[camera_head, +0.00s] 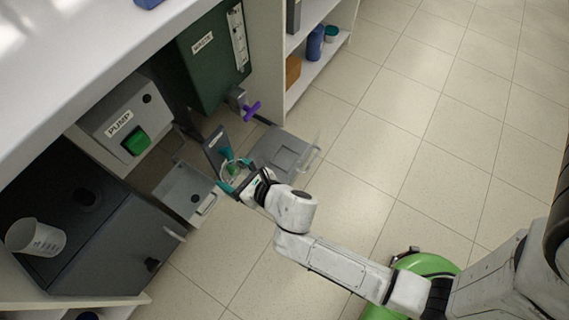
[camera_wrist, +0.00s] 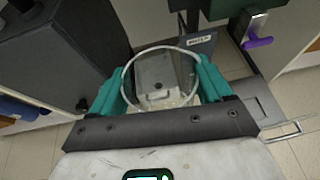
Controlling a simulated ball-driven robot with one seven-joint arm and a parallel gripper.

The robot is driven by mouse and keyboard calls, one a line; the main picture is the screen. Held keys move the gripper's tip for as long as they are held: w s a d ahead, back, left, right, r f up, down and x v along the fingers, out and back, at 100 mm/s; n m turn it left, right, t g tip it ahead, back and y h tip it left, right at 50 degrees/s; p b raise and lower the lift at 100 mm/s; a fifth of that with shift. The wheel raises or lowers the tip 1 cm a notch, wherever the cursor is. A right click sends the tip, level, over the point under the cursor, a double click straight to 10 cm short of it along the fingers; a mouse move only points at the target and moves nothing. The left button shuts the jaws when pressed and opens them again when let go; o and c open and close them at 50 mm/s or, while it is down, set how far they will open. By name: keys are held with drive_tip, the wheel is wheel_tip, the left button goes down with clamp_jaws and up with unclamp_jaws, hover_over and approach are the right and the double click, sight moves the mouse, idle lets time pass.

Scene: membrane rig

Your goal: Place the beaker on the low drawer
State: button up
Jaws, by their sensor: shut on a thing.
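My gripper (camera_head: 231,171) has teal fingers and is shut on a clear round beaker (camera_head: 238,166). In the wrist view, the beaker (camera_wrist: 127,82) stands between the two fingers (camera_wrist: 160,88), with its open rim facing the camera. Two grey drawers are pulled out: one (camera_head: 172,186) below the pump box and one (camera_head: 272,145) below the green waste tank. The held beaker is between them in the head view. In the wrist view, a drawer surface with a dark round spot (camera_wrist: 157,70) shows through the beaker. The gap between beaker and drawer cannot be judged.
The pump box (camera_head: 125,120) has a green button. The green waste tank (camera_head: 208,60) has a purple-handled tap (camera_head: 251,110). Shelves (camera_head: 315,70) stand behind. The tiled floor at right is clear.

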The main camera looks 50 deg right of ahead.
wheel_tip(320, 180, down, 13)
drive_tip(key=b, duration=1.1)
drive_tip(key=shift+s, duration=0.25)
drive_tip(key=shift+f, duration=0.1)
